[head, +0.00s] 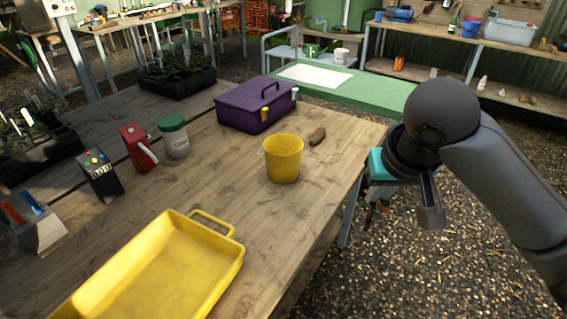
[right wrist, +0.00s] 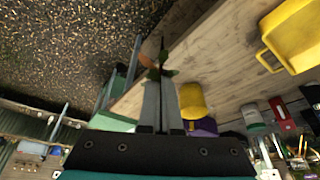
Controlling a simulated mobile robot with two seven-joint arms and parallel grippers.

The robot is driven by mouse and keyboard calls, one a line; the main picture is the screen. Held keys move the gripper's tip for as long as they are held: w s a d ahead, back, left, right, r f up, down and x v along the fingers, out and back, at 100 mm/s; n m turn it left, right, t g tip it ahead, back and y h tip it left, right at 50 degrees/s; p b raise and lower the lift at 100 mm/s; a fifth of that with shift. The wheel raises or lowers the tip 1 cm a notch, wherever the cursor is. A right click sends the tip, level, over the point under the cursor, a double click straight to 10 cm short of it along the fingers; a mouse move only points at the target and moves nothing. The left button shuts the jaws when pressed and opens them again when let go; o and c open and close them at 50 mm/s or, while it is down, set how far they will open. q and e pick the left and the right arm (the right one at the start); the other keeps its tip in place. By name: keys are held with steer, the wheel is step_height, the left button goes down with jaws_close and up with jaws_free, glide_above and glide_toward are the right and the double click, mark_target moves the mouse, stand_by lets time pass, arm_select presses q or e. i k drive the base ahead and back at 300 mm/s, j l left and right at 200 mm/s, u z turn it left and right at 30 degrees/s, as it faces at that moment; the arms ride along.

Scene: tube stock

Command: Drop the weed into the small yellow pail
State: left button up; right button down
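The small yellow pail (head: 284,162) stands upright on the wooden table, near its right edge; its mouth faces up. In the right wrist view the pail (right wrist: 192,101) shows just right of the fingers. My right gripper (head: 372,203) is beyond the table's right edge, to the right of the pail and apart from it. In the right wrist view its fingers (right wrist: 161,82) are close together, with the weed (right wrist: 158,70), green leaves and a brownish part, at their tips. In the head view the weed is mostly hidden by the gripper. My left gripper is not in view.
A brown lump (head: 318,136) and a purple toolbox (head: 252,108) are behind the pail. A yellow tray (head: 226,262) lies in front. The table around the pail's front is clear.

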mark_target(289, 174)
steer(key=k, duration=0.4)
steer(key=i+l, duration=0.85)
steer(key=i+u, duration=0.1)
steer(key=u, duration=0.3)
steer(key=i+l+u, duration=0.1)
steer(key=u, duration=0.3)
steer(key=i+l+u, duration=0.1)
steer(key=u, duration=0.35)
steer(key=l, duration=0.1)
